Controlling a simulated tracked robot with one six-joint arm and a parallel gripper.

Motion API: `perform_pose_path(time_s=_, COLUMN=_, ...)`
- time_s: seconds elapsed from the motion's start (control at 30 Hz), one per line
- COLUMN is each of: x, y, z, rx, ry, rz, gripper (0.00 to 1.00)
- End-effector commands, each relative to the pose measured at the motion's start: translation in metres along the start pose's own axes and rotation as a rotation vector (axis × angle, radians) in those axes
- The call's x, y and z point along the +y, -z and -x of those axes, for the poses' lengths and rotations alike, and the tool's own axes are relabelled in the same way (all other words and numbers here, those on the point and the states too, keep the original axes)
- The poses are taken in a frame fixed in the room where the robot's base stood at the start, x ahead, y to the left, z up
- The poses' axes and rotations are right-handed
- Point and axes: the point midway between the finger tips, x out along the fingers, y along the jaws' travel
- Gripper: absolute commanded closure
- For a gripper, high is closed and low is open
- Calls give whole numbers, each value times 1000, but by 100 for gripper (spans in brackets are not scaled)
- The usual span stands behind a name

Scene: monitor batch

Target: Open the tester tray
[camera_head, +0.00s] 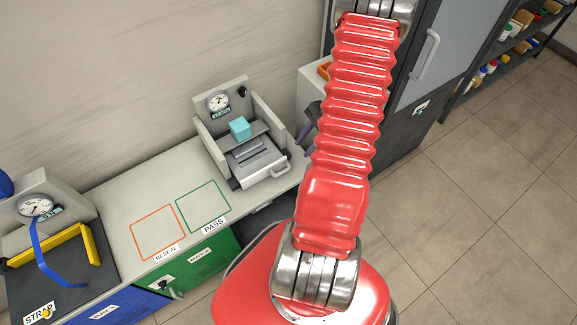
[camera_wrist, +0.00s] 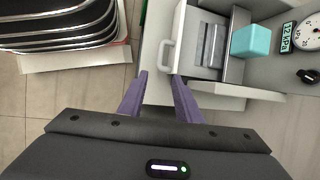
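The tester (camera_head: 232,98) is a grey-white box with a round gauge, standing at the right end of the counter. Its tray (camera_head: 262,170) has a light loop handle (camera_head: 281,168) at the front. The handle (camera_wrist: 165,55) also shows in the wrist view, at the left side of the tray. A teal block (camera_head: 240,129) sits in the tester behind the tray; it also shows in the wrist view (camera_wrist: 251,41). My gripper (camera_wrist: 159,75) has two purple fingers, apart and empty, with their tips just short of the handle. In the head view my arm hides most of the gripper.
The counter has an orange RESEAL outline (camera_head: 158,232) and a green PASS outline (camera_head: 203,206), both empty. A strap station (camera_head: 60,262) with a yellow bar stands at the left. A grey cabinet (camera_head: 430,60) and a shelf (camera_head: 500,60) are at the right. Open tiled floor lies in front.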

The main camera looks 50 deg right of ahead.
Motion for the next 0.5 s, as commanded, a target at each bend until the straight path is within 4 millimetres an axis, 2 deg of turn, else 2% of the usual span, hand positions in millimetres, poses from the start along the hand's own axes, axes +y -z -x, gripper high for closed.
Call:
perform_pose_path(time_s=0.27, x=0, y=0, z=-1, rx=-1, ry=-1, rz=2, gripper=69)
perform_pose_path(time_s=0.5, x=0, y=-1, z=-19, rx=-2, ry=-2, rz=3, gripper=69)
